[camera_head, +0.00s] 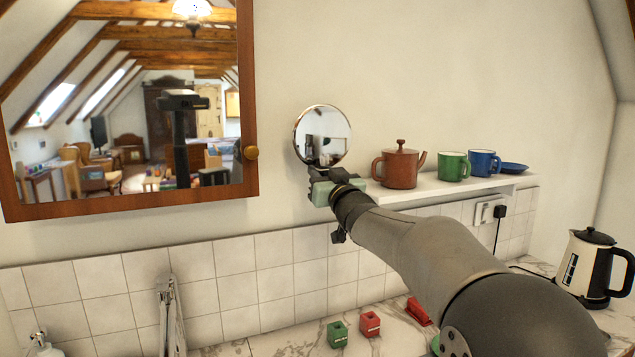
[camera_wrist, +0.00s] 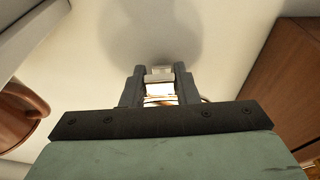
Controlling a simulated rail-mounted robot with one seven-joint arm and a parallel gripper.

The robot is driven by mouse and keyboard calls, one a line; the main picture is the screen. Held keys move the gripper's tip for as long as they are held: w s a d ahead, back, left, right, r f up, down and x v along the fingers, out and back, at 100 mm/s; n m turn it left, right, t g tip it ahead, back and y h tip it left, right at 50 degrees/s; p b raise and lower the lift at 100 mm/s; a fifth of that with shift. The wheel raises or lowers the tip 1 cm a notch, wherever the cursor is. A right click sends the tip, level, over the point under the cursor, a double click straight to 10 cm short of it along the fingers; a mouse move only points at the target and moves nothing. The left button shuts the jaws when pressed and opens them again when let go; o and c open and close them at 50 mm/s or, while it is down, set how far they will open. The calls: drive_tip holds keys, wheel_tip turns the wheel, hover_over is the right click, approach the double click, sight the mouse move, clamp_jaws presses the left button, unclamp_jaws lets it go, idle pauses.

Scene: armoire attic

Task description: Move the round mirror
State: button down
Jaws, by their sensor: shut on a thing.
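The round mirror (camera_head: 322,135) has a thin metallic rim and stands upright in front of the white wall, left of the shelf. My gripper (camera_head: 322,172) is at its lower edge and is shut on it. In the wrist view, my gripper (camera_wrist: 159,84) has both fingers close together around a small bright part, and the thin rim of the round mirror (camera_wrist: 160,101) shows just behind it. Most of the mirror is hidden there. A round soft shadow lies on the wall beyond. I cannot tell whether the mirror touches the wall.
The white shelf (camera_head: 445,188) holds a brown teapot (camera_head: 399,168), a green mug (camera_head: 453,166), a blue mug (camera_head: 484,162) and a blue saucer. A wood-framed mirror cabinet (camera_head: 130,205) hangs at left. A kettle (camera_head: 590,268) and small red and green items stand on the counter below.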

drive_tip(key=c, duration=1.1)
unclamp_jaws()
drive_tip(key=b+v, duration=0.3)
drive_tip(key=v, duration=1.4)
drive_tip(key=shift+s+d+b, duration=0.15)
drive_tip(key=shift+b, duration=0.15)
drive_tip(key=shift+f, duration=0.1)
drive_tip(key=s+d+f+m+g+h+p, duration=0.2)
drive_tip(key=s+d+f+g+h, duration=0.15)
drive_tip(key=f, duration=0.55)
drive_tip(key=s+d+f+m+g+h+p, duration=0.15)
drive_tip(key=s+f+g+h, duration=0.3)
drive_tip(key=f, duration=0.55)
drive_tip(key=s+f+g, duration=0.3)
drive_tip(key=s, duration=0.4)
drive_tip(key=s+a+f+g+y+p, duration=0.1)
drive_tip(key=s+f+g, duration=0.3)
drive_tip(key=s, duration=0.3)
drive_tip(key=s+a+f+g, duration=0.1)
drive_tip(key=s+f+g, duration=0.3)
drive_tip(key=s, duration=0.4)
drive_tip(key=shift+s+a+f+p, duration=0.15)
drive_tip(key=shift+f+p, duration=0.1)
drive_tip(key=shift+p, duration=0.15)
